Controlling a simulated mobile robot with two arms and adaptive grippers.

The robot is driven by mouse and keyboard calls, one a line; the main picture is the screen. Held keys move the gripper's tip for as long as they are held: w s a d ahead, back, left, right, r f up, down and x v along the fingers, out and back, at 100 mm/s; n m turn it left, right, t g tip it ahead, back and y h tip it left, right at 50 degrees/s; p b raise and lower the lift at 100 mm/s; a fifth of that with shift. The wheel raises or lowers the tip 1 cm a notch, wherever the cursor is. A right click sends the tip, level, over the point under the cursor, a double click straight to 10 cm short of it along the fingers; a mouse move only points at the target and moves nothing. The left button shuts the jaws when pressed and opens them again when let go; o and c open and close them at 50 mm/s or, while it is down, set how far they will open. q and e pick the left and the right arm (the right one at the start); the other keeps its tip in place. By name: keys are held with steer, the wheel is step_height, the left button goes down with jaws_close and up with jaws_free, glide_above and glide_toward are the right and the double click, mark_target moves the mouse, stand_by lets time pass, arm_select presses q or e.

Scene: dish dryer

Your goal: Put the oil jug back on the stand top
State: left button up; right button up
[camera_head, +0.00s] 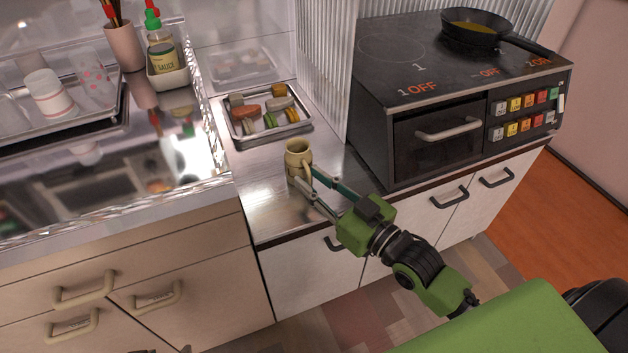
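The oil jug looks to be the small beige jug (298,153), upright on the steel counter (262,207) between the sink unit and the black stove. Its handle is on the right side, toward my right gripper. My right gripper (305,177) reaches in from the lower right, with its fingertips apart at the jug's lower handle side. The fingers hide part of the handle and base, and contact is not clear. My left gripper is not in view. I cannot tell for certain which surface is the stand top.
A metal tray (266,137) of colourful food pieces lies behind the jug. A sauce bottle (161,55) stands in a white holder at upper left, near a utensil cup (124,46). Cups stand on the rack at far left. A pan (477,29) sits on the stove (440,80).

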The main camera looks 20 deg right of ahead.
steer(key=shift+s+r, duration=0.1)
steer(key=shift+r, duration=0.05)
steer(key=p+v, duration=0.2)
steer(key=v, duration=1)
step_height(320, 180, down, 13)
steer(key=s+a+m+g+h, duration=0.1)
steer(key=s+a+g+h, duration=0.1)
steer(key=g+h, duration=0.4)
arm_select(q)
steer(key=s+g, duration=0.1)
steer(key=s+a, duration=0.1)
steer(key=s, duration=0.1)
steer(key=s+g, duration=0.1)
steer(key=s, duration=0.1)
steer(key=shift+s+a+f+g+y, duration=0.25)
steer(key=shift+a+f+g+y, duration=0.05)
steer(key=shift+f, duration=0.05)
arm_select(e)
steer(key=s+f+m+g, duration=0.1)
steer(key=s+f+g, duration=0.4)
steer(key=s, duration=0.5)
steer(key=shift+g+h, duration=0.3)
steer(key=shift+g, duration=0.7)
steer(key=shift+d, duration=0.1)
